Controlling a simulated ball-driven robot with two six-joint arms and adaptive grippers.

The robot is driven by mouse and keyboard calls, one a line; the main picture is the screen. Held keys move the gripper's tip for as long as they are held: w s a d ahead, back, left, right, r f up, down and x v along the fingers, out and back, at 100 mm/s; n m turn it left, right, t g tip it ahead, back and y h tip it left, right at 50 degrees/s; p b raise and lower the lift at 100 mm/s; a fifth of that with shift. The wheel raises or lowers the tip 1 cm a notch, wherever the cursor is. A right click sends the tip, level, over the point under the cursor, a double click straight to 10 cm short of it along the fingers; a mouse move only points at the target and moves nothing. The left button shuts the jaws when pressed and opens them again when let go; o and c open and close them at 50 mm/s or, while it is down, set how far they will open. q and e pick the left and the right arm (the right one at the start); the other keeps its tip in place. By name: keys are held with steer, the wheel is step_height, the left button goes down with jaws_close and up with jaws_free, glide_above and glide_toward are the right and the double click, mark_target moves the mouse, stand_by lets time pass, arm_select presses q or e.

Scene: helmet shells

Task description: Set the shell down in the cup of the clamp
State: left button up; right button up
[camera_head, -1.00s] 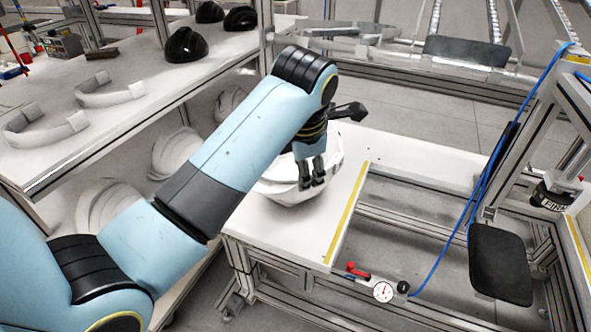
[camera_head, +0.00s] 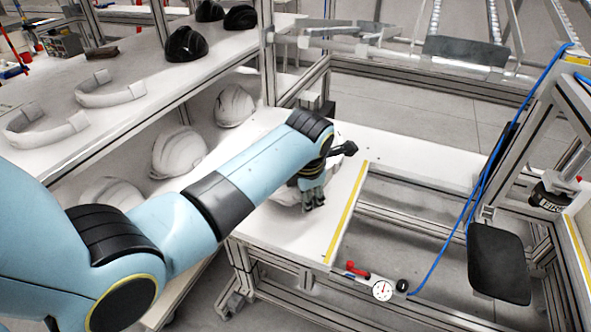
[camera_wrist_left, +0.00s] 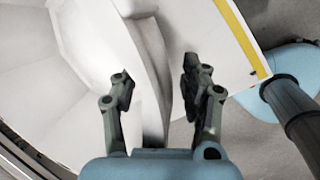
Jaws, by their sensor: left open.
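In the left wrist view, a large white shell (camera_wrist_left: 95,45) fills the left and middle, its rim band running between my fingers. My left gripper (camera_wrist_left: 158,90) is open there, one finger on each side of the rim. A dark gap shows between the right finger and the rim. In the head view, my left gripper (camera_head: 313,195) points down low over the white table (camera_head: 285,232). My forearm and wrist hide most of the shell there. I cannot make out the clamp or its cup, so how the shell rests cannot be told. My right gripper is not in view.
More white shells (camera_head: 178,152) lie on the lower shelf at left. Black shells (camera_head: 186,44) and white curved bands (camera_head: 110,92) sit on the upper shelf. A yellow strip (camera_head: 347,213) marks the table's right edge, with a dial gauge (camera_head: 382,290) near its front corner.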

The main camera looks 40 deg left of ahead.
arm_select(q)
jaws_close()
steer(key=shift+r, duration=0.15)
stand_by(0.4)
